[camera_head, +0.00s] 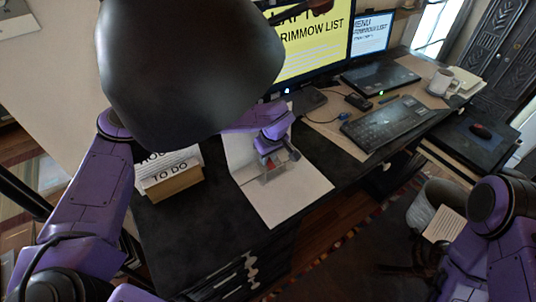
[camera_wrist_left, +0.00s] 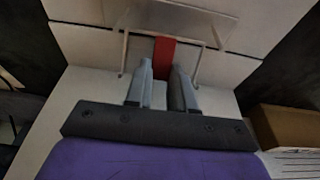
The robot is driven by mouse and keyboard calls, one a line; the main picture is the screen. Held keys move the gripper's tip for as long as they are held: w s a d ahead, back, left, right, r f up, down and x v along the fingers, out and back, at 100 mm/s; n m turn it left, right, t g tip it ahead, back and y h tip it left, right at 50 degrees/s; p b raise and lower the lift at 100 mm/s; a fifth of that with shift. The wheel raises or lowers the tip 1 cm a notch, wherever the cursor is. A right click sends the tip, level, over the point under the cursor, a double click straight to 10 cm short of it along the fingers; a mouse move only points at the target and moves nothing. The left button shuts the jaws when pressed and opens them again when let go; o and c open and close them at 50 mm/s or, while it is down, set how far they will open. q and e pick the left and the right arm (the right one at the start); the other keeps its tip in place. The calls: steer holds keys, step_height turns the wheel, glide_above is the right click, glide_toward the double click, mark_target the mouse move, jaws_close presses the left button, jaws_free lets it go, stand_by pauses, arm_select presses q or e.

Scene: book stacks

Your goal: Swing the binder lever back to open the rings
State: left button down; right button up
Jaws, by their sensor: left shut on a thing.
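The binder (camera_head: 290,195) lies open on the dark desk, its pale inside showing. Its red lever (camera_head: 295,155) stands at the middle; in the left wrist view the red lever (camera_wrist_left: 164,55) rises between the fingers. A thin metal ring frame (camera_wrist_left: 125,48) arches around the lever there. My left gripper (camera_head: 271,158) is over the binder's middle. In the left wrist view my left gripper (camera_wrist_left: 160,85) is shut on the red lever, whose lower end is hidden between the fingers. My right arm shows at the lower right, but its gripper is out of view.
A brown box of papers (camera_head: 172,185) stands left of the binder. A keyboard (camera_head: 385,125), a phone-like dark item (camera_head: 358,102), monitors and a mug (camera_head: 440,82) are to the right and back. The desk's front edge runs close to the binder.

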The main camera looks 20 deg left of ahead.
mark_target(272, 166)
arm_select(q)
steer(key=c, duration=1.2)
jaws_free()
steer(key=shift+f, duration=0.1)
steer(key=shift+c, duration=0.2)
step_height(272, 166, up, 10)
steer(key=s+d+b, duration=0.1)
steer(key=shift+s+d, duration=0.15)
steer(key=shift+d, duration=0.25)
